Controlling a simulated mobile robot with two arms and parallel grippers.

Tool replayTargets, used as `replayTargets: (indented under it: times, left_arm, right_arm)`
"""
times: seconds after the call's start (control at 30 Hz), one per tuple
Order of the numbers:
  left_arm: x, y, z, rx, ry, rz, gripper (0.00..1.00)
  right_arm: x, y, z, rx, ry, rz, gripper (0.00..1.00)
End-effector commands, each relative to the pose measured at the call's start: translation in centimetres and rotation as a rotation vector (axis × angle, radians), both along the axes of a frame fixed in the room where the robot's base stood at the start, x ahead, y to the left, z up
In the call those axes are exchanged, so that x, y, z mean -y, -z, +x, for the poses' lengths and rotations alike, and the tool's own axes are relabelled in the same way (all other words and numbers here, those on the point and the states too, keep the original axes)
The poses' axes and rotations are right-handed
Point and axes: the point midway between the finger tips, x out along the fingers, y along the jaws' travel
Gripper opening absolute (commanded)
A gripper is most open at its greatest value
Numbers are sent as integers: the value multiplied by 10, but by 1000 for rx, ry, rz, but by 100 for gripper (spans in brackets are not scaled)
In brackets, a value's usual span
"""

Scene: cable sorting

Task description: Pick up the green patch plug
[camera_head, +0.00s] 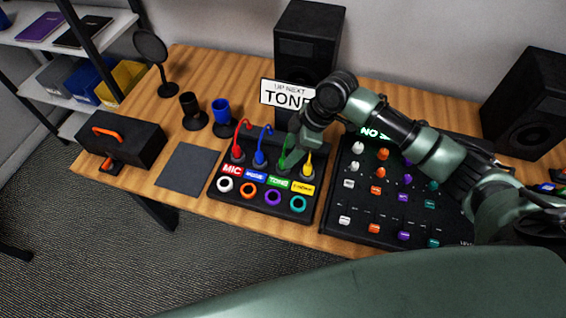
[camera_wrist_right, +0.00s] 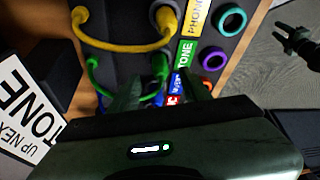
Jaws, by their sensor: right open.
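The green patch plug (camera_head: 285,160) stands upright in the black patch panel (camera_head: 228,195), third in the row, behind the green TONE label (camera_head: 279,183). Its green cable loops up behind it. In the right wrist view the green plug (camera_wrist_right: 160,66) shows between my fingers, partly hidden by its cable. My right gripper (camera_head: 293,148) is open, pointing down close above the plug; its fingers (camera_wrist_right: 160,92) are apart. I cannot tell whether they touch the plug.
The yellow plug (camera_head: 308,166) stands close on the right, the blue plug (camera_head: 260,158) and red plug (camera_head: 237,153) on the left. A black mixer (camera_head: 345,222) lies right of the panel. An "UP NEXT TONE" sign (camera_head: 287,94) stands behind. A dark mat (camera_head: 187,170) lies bare.

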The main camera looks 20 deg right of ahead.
Motion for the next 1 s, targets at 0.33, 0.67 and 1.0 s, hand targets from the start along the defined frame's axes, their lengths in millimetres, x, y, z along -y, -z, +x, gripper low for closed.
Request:
replayTargets:
  times: [0.33, 0.67, 1.0]
  left_arm:
    - [1, -8, 12, 16, 1, -1, 36]
    - [2, -8, 16, 23, 1, -3, 36]
    - [2, -8, 14, 19, 2, -3, 36]
  right_arm:
    - [-14, 33, 3, 0, 0, 0, 47]
    - [-14, 34, 3, 1, 0, -1, 6]
    - [-14, 32, 3, 1, 0, 0, 0]
